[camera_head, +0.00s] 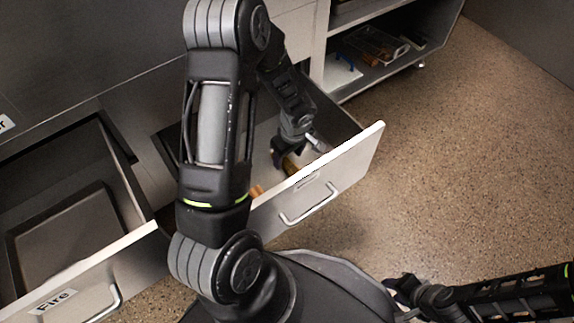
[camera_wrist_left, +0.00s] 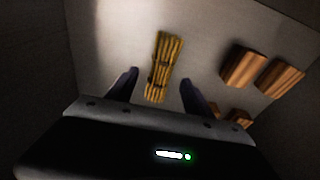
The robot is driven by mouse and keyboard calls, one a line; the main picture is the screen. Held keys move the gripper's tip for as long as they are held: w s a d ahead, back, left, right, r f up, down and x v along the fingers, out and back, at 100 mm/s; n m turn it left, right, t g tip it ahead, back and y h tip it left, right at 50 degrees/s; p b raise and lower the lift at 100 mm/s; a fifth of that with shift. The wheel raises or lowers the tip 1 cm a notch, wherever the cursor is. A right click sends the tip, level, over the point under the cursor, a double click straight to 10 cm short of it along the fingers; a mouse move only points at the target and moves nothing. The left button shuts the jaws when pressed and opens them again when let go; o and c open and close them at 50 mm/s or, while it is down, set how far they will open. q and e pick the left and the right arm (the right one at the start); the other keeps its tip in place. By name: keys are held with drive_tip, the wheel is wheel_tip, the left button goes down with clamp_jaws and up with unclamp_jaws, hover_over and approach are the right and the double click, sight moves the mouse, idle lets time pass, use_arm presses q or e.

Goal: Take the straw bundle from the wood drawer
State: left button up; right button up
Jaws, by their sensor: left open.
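The straw bundle (camera_wrist_left: 164,66) is a yellow tied bundle lying on the pale drawer floor in the left wrist view. My left gripper (camera_wrist_left: 158,88) is open, with one finger on each side of the bundle's near end. I cannot tell how far above the floor the fingers are. In the head view my left gripper (camera_head: 288,158) reaches down inside the open wood drawer (camera_head: 345,155), and the straw shows only as a small yellowish patch beside it. My right gripper (camera_head: 398,290) is at the lower right, away from the drawer, and its jaws are unclear.
Several brown wood blocks (camera_wrist_left: 243,67) lie to the right of the bundle. The drawer walls rise around my left gripper. An open drawer labelled Fire (camera_head: 60,295) holds a grey tray (camera_head: 70,235) at the left. A shelf (camera_head: 385,72) with items stands behind; the floor (camera_head: 470,170) at right is clear.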

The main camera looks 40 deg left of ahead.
sight(287, 161)
use_arm(q)
drive_tip(key=f, duration=0.1)
drive_tip(key=f+b, duration=0.1)
drive_tip(key=f, duration=0.1)
drive_tip(key=shift+a+f, duration=0.25)
drive_tip(key=shift+f, duration=0.15)
drive_tip(key=shift+c, duration=0.2)
clamp_jaws()
idle(0.4)
